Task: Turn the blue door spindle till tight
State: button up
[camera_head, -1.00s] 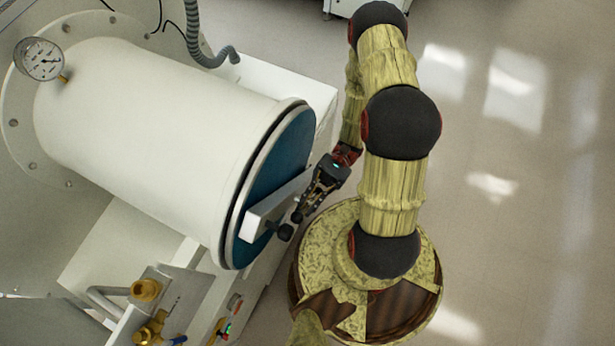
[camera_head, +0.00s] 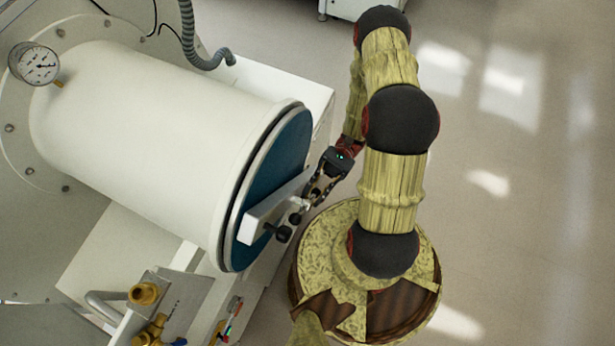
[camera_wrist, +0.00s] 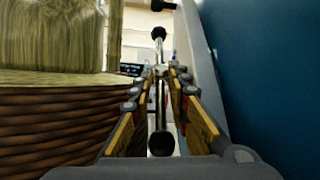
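The blue door (camera_head: 283,160) closes the end of a white cylinder, with a pale crossbar (camera_head: 262,214) across it. The door also fills the right of the wrist view (camera_wrist: 265,60). The spindle's metal handle bar (camera_wrist: 163,105) has black ball ends and runs lengthwise between my fingers in the wrist view. One ball is near the camera, the other beyond the fingertips. My gripper (camera_head: 307,202) is beside the crossbar, at the spindle. Its fingers (camera_wrist: 162,76) stand apart, on either side of the bar. Contact at the fingertips is too small to tell.
The white cylinder (camera_head: 150,125) carries a dial gauge (camera_head: 36,65) at upper left. Brass valve fittings (camera_head: 146,294) and a small control panel (camera_head: 226,322) stand below it. A grey hose (camera_head: 190,40) hangs behind. The floor at right is clear.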

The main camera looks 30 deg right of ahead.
jog(key=v, duration=0.7)
jog(key=shift+d, duration=0.2)
jog(key=shift+w+f, duration=0.1)
jog(key=shift+c, duration=0.2)
